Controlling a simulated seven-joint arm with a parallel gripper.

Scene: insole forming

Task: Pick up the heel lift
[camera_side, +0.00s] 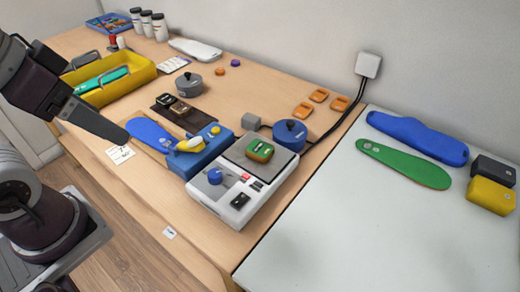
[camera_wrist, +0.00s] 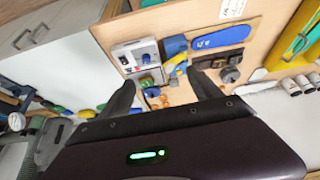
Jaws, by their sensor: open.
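No piece is clearly marked as the heel lift. Candidates are a small green piece with an orange edge (camera_side: 260,150) on the grey plate of the white machine (camera_side: 225,206), and several flat orange pieces (camera_side: 318,95) on the wooden table near the wall. My gripper (camera_wrist: 165,90) is open and empty in the wrist view, its two dark fingers spread above the scene. In the side view my arm comes in from the left, and a dark finger ends near the blue insole (camera_side: 148,132), well left of the machine. The other finger is hidden there.
A blue fixture with a yellow clamp (camera_side: 192,145) adjoins the machine. A blue round pot (camera_side: 289,134) and grey pot (camera_side: 188,84) stand behind. A yellow tray (camera_side: 105,88) is far left. The pale right-hand table (camera_side: 340,235) is clear in front.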

